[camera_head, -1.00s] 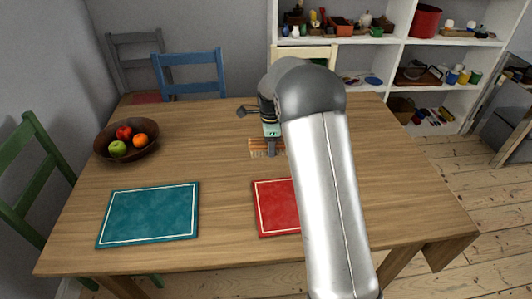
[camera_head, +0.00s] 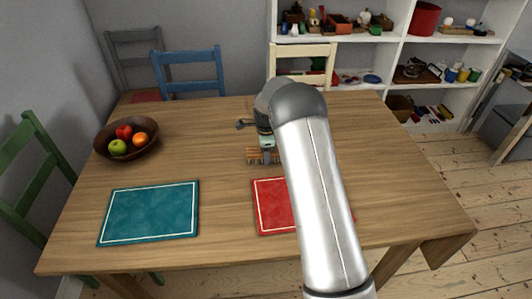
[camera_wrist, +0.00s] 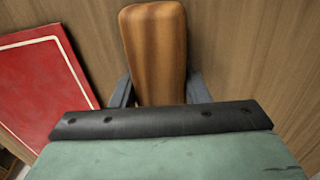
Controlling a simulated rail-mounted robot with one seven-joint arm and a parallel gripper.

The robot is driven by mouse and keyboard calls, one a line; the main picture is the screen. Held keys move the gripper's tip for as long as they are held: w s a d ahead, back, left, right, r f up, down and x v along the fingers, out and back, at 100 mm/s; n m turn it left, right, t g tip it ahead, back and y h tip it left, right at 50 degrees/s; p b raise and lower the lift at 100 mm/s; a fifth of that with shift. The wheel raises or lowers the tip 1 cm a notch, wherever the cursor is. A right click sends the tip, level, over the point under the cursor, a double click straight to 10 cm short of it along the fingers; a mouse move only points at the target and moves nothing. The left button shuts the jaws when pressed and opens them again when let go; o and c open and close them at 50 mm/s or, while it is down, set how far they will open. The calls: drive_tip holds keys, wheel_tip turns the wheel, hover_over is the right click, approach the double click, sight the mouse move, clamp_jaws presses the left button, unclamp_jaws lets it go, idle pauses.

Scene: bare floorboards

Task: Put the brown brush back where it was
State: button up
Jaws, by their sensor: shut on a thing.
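The brown brush (camera_head: 254,157) is over the middle of the wooden table, just behind the red mat (camera_head: 270,205). Its bristles point down; I cannot tell whether they touch the tabletop. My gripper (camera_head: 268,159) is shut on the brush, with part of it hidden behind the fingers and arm. In the wrist view, the smooth brown back of the brush (camera_wrist: 155,45) lies between the two dark fingers of my gripper (camera_wrist: 160,92). Its near end is hidden by the gripper body. The red mat (camera_wrist: 42,80) also shows at the left there.
A teal mat (camera_head: 150,213) lies at the table's front left. A wooden bowl (camera_head: 147,150) of fruit stands behind it. The table (camera_head: 400,190) is clear on the right. Chairs stand around it, and a white shelf (camera_head: 390,38) with many items stands behind.

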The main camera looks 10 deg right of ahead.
drive_tip(key=o, duration=1)
drive_tip(key=shift+f, duration=0.1)
wheel_tip(320, 180, up, 12)
drive_tip(key=shift+r, duration=0.25)
